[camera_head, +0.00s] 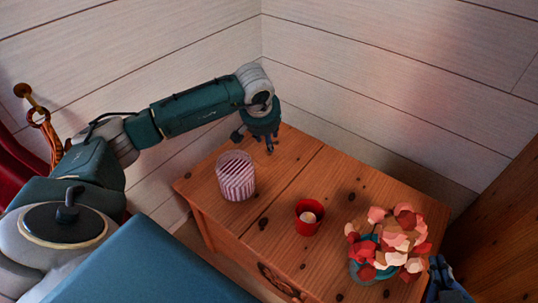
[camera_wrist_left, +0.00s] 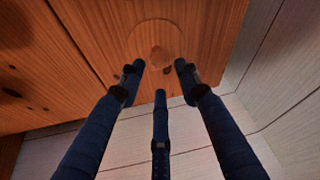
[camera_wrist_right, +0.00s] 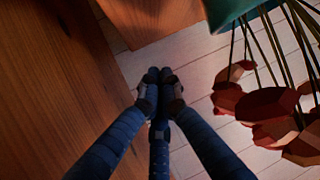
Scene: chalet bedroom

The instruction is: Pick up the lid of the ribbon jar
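The ribbon jar (camera_head: 236,178), with pink-and-white stripes, stands on the left part of the wooden table. In the left wrist view, a flat round wooden disc (camera_wrist_left: 150,36), seemingly the lid, lies on the wood and nearly matches its colour. I cannot make out the lid in the head view. My left gripper (camera_head: 267,146) points down at the table's back left corner, behind the jar. Its fingers (camera_wrist_left: 158,75) are spread and empty, at the near edge of the disc. My right gripper (camera_head: 446,282) is beside the table's right end, with its fingertips (camera_wrist_right: 159,76) together and nothing visible between them.
A red cup (camera_head: 309,217) with a pale thing inside stands at mid-table. A teal pot of red and pink flowers (camera_head: 398,240) stands at the right, near my right gripper. White plank walls (camera_head: 370,85) rise close behind the table. Bare wood lies between jar and cup.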

